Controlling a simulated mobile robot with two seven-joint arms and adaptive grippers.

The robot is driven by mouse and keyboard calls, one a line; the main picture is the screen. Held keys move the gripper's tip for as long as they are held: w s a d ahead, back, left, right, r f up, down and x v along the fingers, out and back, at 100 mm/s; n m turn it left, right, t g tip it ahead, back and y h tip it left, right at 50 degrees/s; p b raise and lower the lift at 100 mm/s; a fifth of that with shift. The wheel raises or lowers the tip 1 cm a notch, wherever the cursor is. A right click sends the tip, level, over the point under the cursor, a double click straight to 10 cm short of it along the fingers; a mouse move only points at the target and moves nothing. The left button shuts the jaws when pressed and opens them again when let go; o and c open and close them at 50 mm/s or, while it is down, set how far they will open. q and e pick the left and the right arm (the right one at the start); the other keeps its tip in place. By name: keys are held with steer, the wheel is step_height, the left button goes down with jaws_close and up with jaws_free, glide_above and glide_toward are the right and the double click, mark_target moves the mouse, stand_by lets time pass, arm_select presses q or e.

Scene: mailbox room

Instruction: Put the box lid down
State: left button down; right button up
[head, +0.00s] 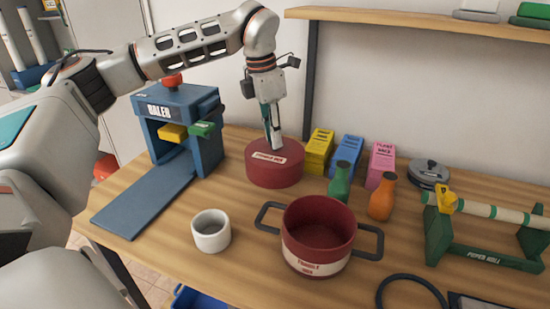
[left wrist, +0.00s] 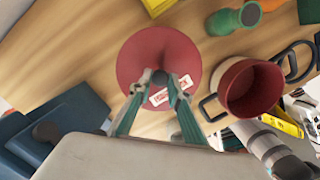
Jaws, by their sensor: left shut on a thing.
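The box lid (head: 273,165) is a round, dark red cover with a pale label on it. It is at the back of the wooden table, right of the baler; I cannot tell whether its underside touches the table. My left gripper (head: 274,140) points down over it and is shut on it near the middle of its top. In the left wrist view the lid (left wrist: 158,60) lies under the fingers (left wrist: 160,85), which hide its grip point. The open red box (head: 318,235), with two dark handles, stands front right of the lid, apart from it.
A blue baler (head: 180,125) stands left and a white cup (head: 211,231) in front. Yellow (head: 319,152), blue (head: 345,157) and pink (head: 380,165) packs, green (head: 341,182) and orange (head: 383,199) bottles and a paper roll stand (head: 490,225) are to the right.

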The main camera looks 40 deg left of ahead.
mark_target(273, 153)
arm_select(q)
steer(key=shift+f, duration=0.8)
step_height(273, 153, down, 4)
steer(key=shift+f+b, duration=0.25)
steer(key=shift+b, duration=0.35)
steer(key=shift+r, duration=0.15)
arm_select(e)
steer(key=shift+s+f, duration=0.1)
steer(key=shift+f, duration=0.4)
steer(key=shift+r, duration=0.1)
arm_select(q)
steer(key=c, duration=1.9)
jaws_free()
